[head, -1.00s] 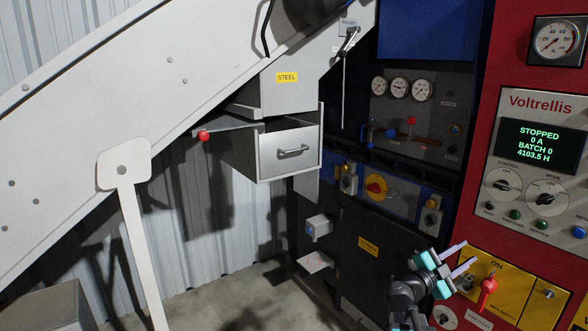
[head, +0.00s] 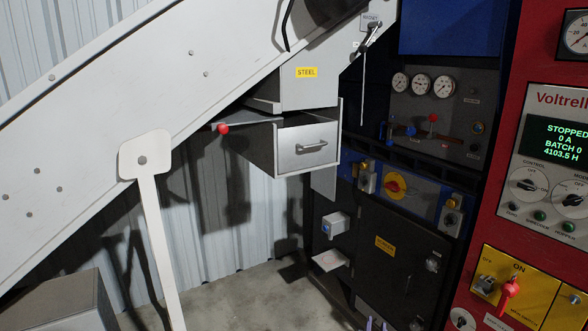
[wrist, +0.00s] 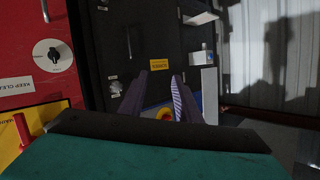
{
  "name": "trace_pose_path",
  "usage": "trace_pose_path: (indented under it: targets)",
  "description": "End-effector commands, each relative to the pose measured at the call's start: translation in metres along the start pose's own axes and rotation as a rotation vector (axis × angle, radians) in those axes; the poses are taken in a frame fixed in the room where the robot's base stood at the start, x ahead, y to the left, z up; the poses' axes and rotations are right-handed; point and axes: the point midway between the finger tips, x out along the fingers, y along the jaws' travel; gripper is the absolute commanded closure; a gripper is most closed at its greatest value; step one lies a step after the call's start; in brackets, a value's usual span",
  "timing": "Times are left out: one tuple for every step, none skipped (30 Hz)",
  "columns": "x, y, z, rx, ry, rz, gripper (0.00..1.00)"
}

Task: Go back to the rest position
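The rest of my arm is outside the head view.
A grey drawer (head: 308,152) stands pulled out below the STEEL label. A red-knobbed lever (head: 223,129) is beside it. The red cabinet with a yellow panel (head: 535,298) and red handle (head: 510,287) is at right. A pale post (head: 160,240) stands at left.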

Motion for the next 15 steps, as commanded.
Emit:
trace_pose_path:
  targets:
    - [-0.004, -0.005, 0.027, -0.024, -0.059, -0.027, 0.70]
    - [-0.007, -0.008, 0.041, -0.037, -0.093, -0.043, 0.70]
    - [-0.011, -0.012, 0.060, -0.055, -0.140, -0.064, 0.70]
    - [-0.015, -0.014, 0.075, -0.069, -0.175, -0.079, 0.70]
    - [-0.019, -0.016, 0.089, -0.083, -0.211, -0.094, 0.70]
    - [-0.025, -0.019, 0.108, -0.101, -0.259, -0.113, 0.70]
    - [-0.030, -0.020, 0.122, -0.113, -0.295, -0.125, 0.70]
    - [-0.036, -0.021, 0.136, -0.127, -0.332, -0.138, 0.70]
    - [-0.043, -0.022, 0.154, -0.145, -0.382, -0.153, 0.70]
    - [-0.049, -0.022, 0.168, -0.157, -0.420, -0.164, 0.70]
    - [-0.056, -0.022, 0.182, -0.171, -0.458, -0.174, 0.70]
    - [-0.065, -0.021, 0.199, -0.189, -0.508, -0.187, 0.70]
    - [-0.072, -0.020, 0.212, -0.202, -0.548, -0.196, 0.70]
    - [-0.080, -0.018, 0.225, -0.216, -0.588, -0.204, 0.70]
    - [-0.091, -0.016, 0.241, -0.233, -0.640, -0.213, 0.70]
